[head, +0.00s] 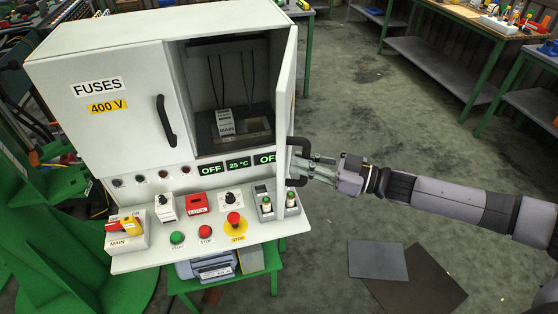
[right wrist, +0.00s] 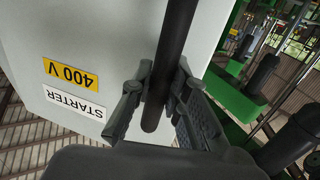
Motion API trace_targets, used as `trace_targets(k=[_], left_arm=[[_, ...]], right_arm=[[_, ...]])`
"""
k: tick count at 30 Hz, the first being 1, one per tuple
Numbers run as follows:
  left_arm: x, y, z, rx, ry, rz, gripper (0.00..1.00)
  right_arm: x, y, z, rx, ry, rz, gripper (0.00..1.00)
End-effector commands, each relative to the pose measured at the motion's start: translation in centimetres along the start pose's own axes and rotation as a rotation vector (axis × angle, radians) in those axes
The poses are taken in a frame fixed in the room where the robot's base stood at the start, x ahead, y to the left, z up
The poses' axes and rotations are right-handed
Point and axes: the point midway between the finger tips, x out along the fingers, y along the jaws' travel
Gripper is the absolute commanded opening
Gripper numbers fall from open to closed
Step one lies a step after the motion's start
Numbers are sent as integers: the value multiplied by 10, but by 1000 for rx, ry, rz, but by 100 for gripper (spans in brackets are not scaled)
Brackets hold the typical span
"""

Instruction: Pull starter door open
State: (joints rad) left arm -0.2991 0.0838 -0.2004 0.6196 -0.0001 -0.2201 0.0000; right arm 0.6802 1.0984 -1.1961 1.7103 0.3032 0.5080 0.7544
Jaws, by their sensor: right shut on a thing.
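The starter door (head: 287,82) stands swung open on the right side of the white cabinet, seen nearly edge-on in the head view. In the right wrist view the door's outer face (right wrist: 125,50) shows STARTER and 400 V labels. My right gripper (head: 303,162) is shut on the black door handle (right wrist: 171,55), with its fingers on both sides of the bar. My left gripper is not in view.
The FUSES door (head: 120,115) on the left is shut. A control panel (head: 150,258) with buttons and switches juts out below. Grey and dark mats (head: 377,259) lie on the floor at right. Workbenches (head: 440,60) stand at the back right, with open floor between.

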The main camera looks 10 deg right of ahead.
Motion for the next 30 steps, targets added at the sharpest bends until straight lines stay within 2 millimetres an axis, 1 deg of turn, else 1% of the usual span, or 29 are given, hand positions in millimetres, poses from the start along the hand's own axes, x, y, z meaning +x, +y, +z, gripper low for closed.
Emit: trace_targets(k=[1,3,5,9,13,16,21,30], left_arm=[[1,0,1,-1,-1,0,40],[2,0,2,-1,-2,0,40],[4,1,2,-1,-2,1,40],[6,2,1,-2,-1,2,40],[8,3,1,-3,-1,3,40],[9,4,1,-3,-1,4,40],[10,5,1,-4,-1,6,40],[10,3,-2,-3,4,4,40]], right_arm=[[-9,17,-6,-16,1,-4,0],[-20,24,-7,-15,2,-44,0],[-29,28,-6,-10,4,-43,0],[-48,44,-8,-11,5,-37,0],[-61,56,-8,-10,5,-35,0],[-68,62,-8,-11,6,-37,0],[-74,68,-9,-9,9,-39,0],[-75,70,-9,-8,11,-42,0]])
